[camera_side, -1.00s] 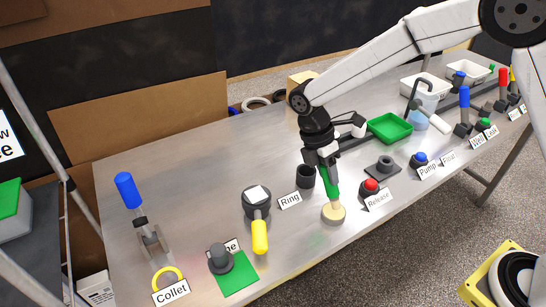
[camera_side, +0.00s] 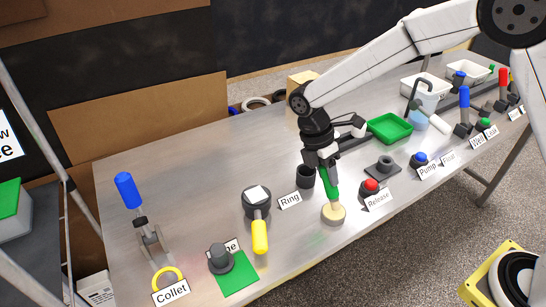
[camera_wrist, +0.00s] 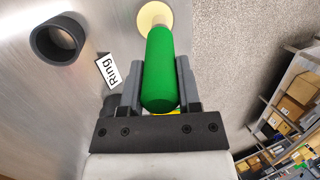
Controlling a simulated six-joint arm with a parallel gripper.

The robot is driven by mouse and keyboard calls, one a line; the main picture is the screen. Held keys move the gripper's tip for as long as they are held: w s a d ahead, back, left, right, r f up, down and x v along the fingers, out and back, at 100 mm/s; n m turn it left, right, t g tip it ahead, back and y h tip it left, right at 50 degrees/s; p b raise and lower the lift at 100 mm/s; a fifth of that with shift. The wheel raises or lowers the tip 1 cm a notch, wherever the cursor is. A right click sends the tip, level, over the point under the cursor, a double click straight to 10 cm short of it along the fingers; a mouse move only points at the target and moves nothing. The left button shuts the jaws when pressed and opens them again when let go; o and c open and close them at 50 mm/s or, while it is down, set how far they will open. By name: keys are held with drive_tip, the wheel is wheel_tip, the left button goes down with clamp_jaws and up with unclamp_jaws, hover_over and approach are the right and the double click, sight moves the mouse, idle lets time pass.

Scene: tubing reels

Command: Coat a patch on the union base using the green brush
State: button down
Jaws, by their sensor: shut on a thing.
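My gripper (camera_side: 328,164) is shut on the green handle of the brush (camera_side: 333,186). In the wrist view the handle (camera_wrist: 160,70) lies between both fingers (camera_wrist: 158,88). The brush points down, nearly upright, over the near part of the metal table. Its pale lower end meets a cream round disc (camera_side: 333,214) at table level. I cannot tell whether the disc is the brush head or a separate piece. No label names a union base. A dark square base with a short hollow post (camera_side: 383,166) stands to the right, apart from the brush.
A red Release button (camera_side: 371,186) stands close right of the brush. A dark open cup (camera_side: 306,177) is just behind left, near the Ring sign (camera_side: 290,201). A yellow-handled tool (camera_side: 259,235) lies farther left. A green tray (camera_side: 390,128) stands behind right. The table's back left is bare.

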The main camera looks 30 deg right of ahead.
drive_tip(key=shift+f, duration=0.6)
idle(1.2)
drive_tip(key=shift+r, duration=0.1)
drive_tip(key=shift+r, duration=3.45)
